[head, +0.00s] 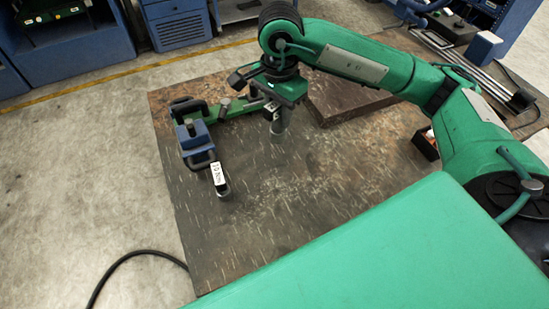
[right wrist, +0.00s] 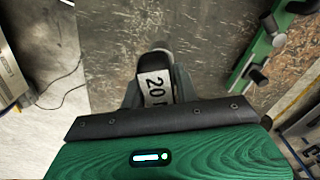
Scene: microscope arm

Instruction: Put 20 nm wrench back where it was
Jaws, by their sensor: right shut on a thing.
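My right gripper (head: 284,90) points down over the table and is shut on a wrench. The wrench (head: 279,122) hangs below it, its grey end low over the table. In the right wrist view, the wrench (right wrist: 157,82) sits between the dark fingers with a white label reading "20", the rest of it partly cut off. A green bar (head: 236,110) with black handles and a blue block (head: 194,136) lies left of my gripper. A second dark tool with a white label (head: 217,173) is by the blue block; its label is too small to read surely. My left gripper is not in view.
The worn brown table (head: 260,220) is bare in front of the held wrench. A raised brown slab (head: 345,103) lies right of my gripper, and a small dark box (head: 426,143) is farther right. Blue cabinets (head: 180,22) stand beyond the yellow floor line. A black cable (head: 125,258) lies on the floor.

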